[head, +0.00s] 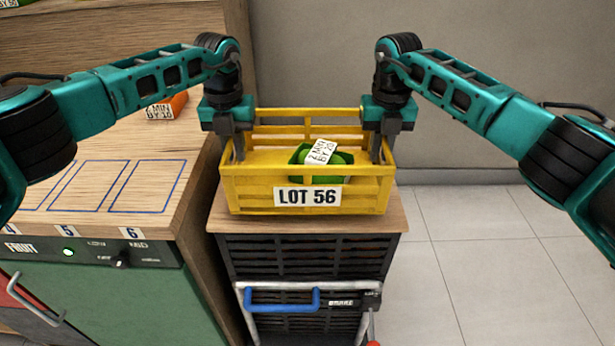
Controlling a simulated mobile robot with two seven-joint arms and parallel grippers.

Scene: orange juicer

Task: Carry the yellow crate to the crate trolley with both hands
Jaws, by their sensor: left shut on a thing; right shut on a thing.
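The yellow crate (360,190), with a "LOT 56" label on its front, is level at the wooden top (225,218) of the dark slatted trolley (310,265). I cannot tell whether it rests fully on that top or hovers just above it. Inside lies a green item (335,178) with a white paper note. My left gripper (238,150) is shut on the crate's left side wall. My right gripper (381,150) is shut on its right side wall. The fingertips are partly hidden by the crate.
A wooden counter (110,150) with blue outlined boxes stands close on the left, its control panel (90,250) facing front. An orange item (168,107) with a note lies on it. A grey wall (480,80) is behind. The tiled floor (470,250) on the right is clear.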

